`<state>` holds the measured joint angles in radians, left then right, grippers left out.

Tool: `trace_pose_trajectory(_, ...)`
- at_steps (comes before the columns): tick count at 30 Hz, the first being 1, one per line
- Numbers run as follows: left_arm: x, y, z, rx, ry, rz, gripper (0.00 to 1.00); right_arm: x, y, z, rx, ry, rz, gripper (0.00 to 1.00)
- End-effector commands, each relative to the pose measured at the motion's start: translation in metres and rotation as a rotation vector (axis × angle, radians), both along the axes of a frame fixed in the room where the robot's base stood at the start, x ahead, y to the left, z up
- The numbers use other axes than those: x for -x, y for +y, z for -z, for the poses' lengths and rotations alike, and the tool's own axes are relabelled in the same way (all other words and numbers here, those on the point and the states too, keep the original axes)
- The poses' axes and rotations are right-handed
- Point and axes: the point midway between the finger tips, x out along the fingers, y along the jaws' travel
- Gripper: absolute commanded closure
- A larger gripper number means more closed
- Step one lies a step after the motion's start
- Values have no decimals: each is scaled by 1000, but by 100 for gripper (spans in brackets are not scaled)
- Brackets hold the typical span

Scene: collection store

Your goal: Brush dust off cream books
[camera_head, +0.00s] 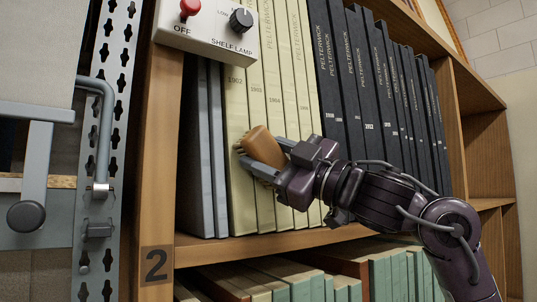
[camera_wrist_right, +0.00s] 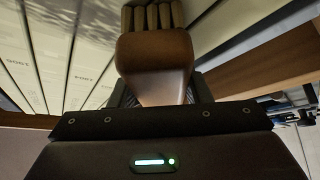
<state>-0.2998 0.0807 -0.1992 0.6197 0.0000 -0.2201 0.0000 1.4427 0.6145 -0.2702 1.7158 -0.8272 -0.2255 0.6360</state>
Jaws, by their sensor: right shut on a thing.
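The cream books (camera_head: 275,80) stand upright in a row on the shelf, with numbers on their spines; they also show in the right wrist view (camera_wrist_right: 35,60). My right gripper (camera_head: 262,160) is in front of the lower part of their spines. It is shut on a brown wooden brush (camera_head: 259,146), whose handle fills the middle of the right wrist view (camera_wrist_right: 155,60). Pale bristle tufts (camera_wrist_right: 152,17) show at its far end, close to the books. I cannot tell whether the bristles touch the spines. My left gripper is out of view.
Grey books (camera_head: 203,150) stand left of the cream ones, black books (camera_head: 375,90) right. A shelf lamp switch box (camera_head: 215,22) with a red button hangs above left. The wooden upright (camera_head: 158,170) bears a 2. Green books (camera_head: 290,275) fill the shelf below.

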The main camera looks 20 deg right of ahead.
Motion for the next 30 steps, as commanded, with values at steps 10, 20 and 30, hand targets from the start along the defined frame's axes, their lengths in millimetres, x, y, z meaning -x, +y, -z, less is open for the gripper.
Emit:
trace_pose_trajectory(10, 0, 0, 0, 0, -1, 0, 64, -5, -14, 0, -2, 0, 3, 75)
trace_pose_trajectory(20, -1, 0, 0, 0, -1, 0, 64, -10, -34, 0, -1, 0, 1, 75)
trace_pose_trajectory(30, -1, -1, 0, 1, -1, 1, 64, -19, -55, 0, -1, 1, 3, 75)
